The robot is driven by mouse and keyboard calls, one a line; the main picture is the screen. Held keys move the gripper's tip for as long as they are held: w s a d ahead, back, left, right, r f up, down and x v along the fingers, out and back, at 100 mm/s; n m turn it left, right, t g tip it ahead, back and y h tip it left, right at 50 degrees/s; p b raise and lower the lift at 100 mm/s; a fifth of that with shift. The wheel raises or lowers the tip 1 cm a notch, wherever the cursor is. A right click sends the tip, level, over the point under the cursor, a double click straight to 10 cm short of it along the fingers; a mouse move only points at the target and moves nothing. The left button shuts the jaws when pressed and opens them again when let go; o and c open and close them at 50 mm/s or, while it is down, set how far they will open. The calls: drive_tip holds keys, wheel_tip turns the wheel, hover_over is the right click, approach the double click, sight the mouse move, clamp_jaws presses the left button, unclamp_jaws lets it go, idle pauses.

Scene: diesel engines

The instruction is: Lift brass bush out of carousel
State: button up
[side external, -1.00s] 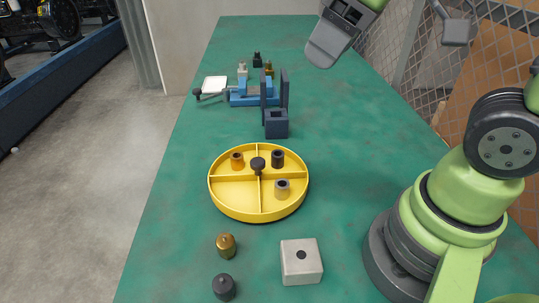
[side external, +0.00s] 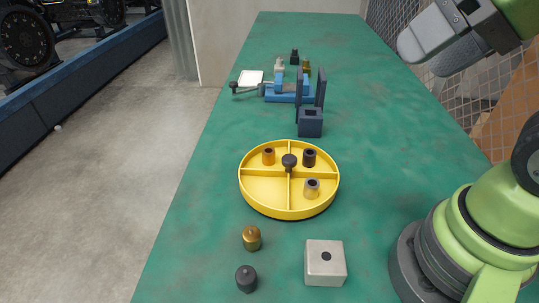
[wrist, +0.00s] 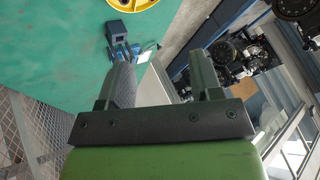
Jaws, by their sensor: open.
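The yellow round carousel (side external: 248,188) lies on the green bench, split by ribs into compartments around a dark central knob (side external: 289,162). An orange-brown bush (side external: 268,157), the most brass-like in colour, stands upright in the back left compartment. A dark bush (side external: 309,158) stands in the back right one and a greyish-tan bush (side external: 312,188) in the front right one. The front left compartment is empty. My gripper (side external: 428,50) is high at the upper right, well away from the carousel. In the wrist view my gripper (wrist: 165,78) is open and empty; the carousel's edge (wrist: 132,4) shows at the top.
A dark blue block with two tall plates (side external: 310,122) stands behind the carousel, with a blue fixture (side external: 284,94) and small parts beyond. In front are a brass-coloured part (side external: 251,238), a dark part (side external: 246,279) and a pale block with a hole (side external: 325,262). Mesh fencing (side external: 440,60) borders the right.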

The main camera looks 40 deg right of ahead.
drive_tip(key=shift+o, duration=2.1)
drive_tip(key=shift+w+r, duration=0.1)
drive_tip(key=shift+w, duration=0.15)
drive_tip(key=n+g+h, duration=0.2)
drive_tip(key=n+g, duration=0.5)
drive_tip(key=n, duration=2.4)
hover_over(269, 150)
wheel_tip(269, 150, down, 15)
drive_tip(key=shift+f, duration=5.75)
